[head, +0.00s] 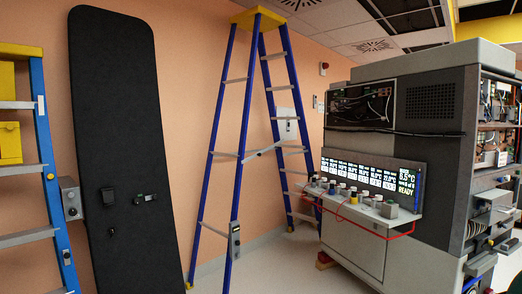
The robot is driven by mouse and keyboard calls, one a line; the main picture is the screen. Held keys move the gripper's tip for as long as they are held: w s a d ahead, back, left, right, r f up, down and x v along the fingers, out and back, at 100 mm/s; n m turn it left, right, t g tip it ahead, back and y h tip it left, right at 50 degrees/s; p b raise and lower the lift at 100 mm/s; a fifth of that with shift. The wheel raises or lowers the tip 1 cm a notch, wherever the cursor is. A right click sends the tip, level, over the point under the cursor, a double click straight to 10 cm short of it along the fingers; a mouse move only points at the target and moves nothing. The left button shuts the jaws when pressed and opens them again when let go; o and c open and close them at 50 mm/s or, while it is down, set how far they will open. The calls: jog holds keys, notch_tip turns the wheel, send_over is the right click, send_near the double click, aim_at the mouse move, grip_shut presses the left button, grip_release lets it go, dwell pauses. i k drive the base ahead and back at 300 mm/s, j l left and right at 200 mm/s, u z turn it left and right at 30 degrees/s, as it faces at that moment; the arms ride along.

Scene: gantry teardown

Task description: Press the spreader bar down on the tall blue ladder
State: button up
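The tall blue ladder (229,103) stands upright with its legs spread in the middle of the head view, in front of the orange wall. It has a yellow top cap (258,18) and grey rungs. A thin grey spreader bar (262,151) runs between its front and rear legs at about mid-height. I cannot tell whether the bar is fully straight or slightly bent. A small grey box (235,239) is fixed low on the front leg. My gripper is not in view.
A black upright panel (115,120) and another blue ladder with a yellow top (20,51) stand at left. A large grey console (392,130) with lit displays, knobs and a red cable stands close to the tall ladder's right side. Some bare floor shows at the ladder's foot.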

aim_at(266, 150)
jog(key=i+j+u, duration=0.1)
jog(key=i, duration=1.9)
